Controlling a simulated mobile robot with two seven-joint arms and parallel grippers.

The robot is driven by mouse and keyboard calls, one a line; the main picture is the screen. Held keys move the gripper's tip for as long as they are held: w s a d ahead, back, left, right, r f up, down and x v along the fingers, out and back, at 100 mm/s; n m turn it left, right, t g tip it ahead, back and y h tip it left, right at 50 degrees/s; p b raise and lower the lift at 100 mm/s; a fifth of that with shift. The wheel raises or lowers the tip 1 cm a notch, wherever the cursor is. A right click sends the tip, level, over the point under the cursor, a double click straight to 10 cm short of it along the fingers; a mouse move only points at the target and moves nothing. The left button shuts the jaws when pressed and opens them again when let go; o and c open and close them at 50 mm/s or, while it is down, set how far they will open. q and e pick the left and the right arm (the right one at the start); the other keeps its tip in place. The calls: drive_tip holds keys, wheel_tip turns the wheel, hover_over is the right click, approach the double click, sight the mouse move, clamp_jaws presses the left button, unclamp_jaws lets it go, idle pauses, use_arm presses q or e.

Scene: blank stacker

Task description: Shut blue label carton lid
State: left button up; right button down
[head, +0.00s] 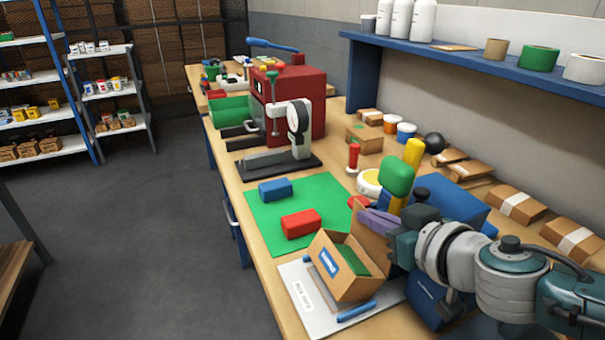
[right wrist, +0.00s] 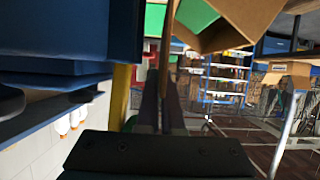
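The blue label carton (head: 353,286) sits tilted on a white board, its blue label facing front-left and something green inside. Its lid (head: 366,236) stands up, open, at the carton's right side. My right gripper (head: 376,222), with purple fingers, is at the lid and covers part of it. In the right wrist view, the fingers (right wrist: 163,98) are close together with the thin brown edge of the lid between them. The carton (right wrist: 240,18) shows at the top of that view. My left gripper is not in view.
A green mat (head: 262,218) with a blue block (head: 275,190) and a red block (head: 301,223) lies behind the carton. A blue pen-like bar (head: 356,311) lies before it. A green-topped yellow post (head: 397,178) and a blue box (head: 455,205) crowd the right gripper.

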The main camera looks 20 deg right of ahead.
drive_tip(key=shift+a+r, duration=0.1)
idle(0.8)
drive_tip(key=shift+a+n+h, duration=0.3)
drive_tip(key=shift+n, duration=0.1)
drive_tip(key=shift+a+n+h, duration=0.3)
drive_tip(key=shift+a+n, duration=0.2)
drive_tip(key=shift+s+a+n+h+b, duration=0.15)
drive_tip(key=shift+a+n+h+b, duration=0.35)
drive_tip(key=shift+a+n+b, duration=0.3)
drive_tip(key=shift+a+n+t+h+b, duration=0.45)
drive_tip(key=shift+n+b, duration=0.25)
drive_tip(key=shift+b, duration=0.3)
drive_tip(key=shift+a, duration=0.1)
